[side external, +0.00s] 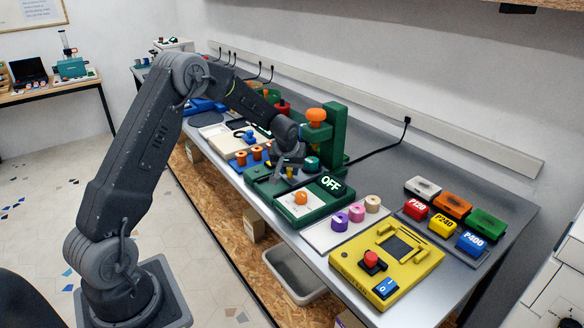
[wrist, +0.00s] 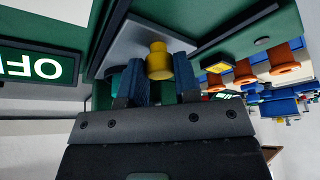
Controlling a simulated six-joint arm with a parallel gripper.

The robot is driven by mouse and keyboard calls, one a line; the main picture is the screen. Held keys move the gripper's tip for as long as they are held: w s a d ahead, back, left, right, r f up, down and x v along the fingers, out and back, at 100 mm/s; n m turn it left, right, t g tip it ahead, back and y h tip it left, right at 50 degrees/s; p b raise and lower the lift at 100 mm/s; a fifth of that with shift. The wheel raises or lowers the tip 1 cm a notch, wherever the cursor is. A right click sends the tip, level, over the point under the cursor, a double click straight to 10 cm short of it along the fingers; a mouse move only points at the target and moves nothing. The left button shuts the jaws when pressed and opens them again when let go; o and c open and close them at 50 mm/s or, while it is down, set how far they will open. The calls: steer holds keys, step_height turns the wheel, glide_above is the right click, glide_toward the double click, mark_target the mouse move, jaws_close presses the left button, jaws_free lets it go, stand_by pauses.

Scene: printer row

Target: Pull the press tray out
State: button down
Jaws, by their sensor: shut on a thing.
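The green press (side external: 333,140) stands on the bench with an orange knob (side external: 316,115) on top. Its press tray (wrist: 125,45) is a grey plate, seen in the wrist view between the press's green sides. A yellow knob (wrist: 159,58) stands on the tray's near end. My gripper (side external: 288,168) is low at the front of the press. In the wrist view, my gripper (wrist: 160,80) has its blue-padded fingers on both sides of the yellow knob, shut on it. My gripper hides much of the tray in the side view.
A lit OFF sign (side external: 331,183) is beside the press, near a panel with an orange knob (side external: 301,198). A yellow box (side external: 388,262) and coloured blocks (side external: 443,225) stand to the right. Orange knobs (side external: 256,153) stand close on the left. The floor before the bench is open.

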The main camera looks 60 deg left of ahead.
steer(key=s, duration=0.9)
steer(key=c, duration=0.8)
jaws_free()
steer(key=shift+c, duration=0.2)
steer(key=v, duration=1.4)
steer(key=s+d+r+m+t+h, duration=0.1)
steer(key=s+d+r+m, duration=0.2)
steer(key=s+d, duration=0.5)
steer(key=s+d+r+m+t+h, duration=0.1)
steer(key=s+d+r+m+h, duration=0.1)
steer(key=s+d+m, duration=0.4)
steer(key=s+d+r, duration=0.1)
steer(key=s+d, duration=0.2)
steer(key=d, duration=0.3)
steer(key=shift+s+d+r, duration=0.25)
steer(key=shift+d+r, duration=0.1)
steer(key=shift+r, duration=0.05)
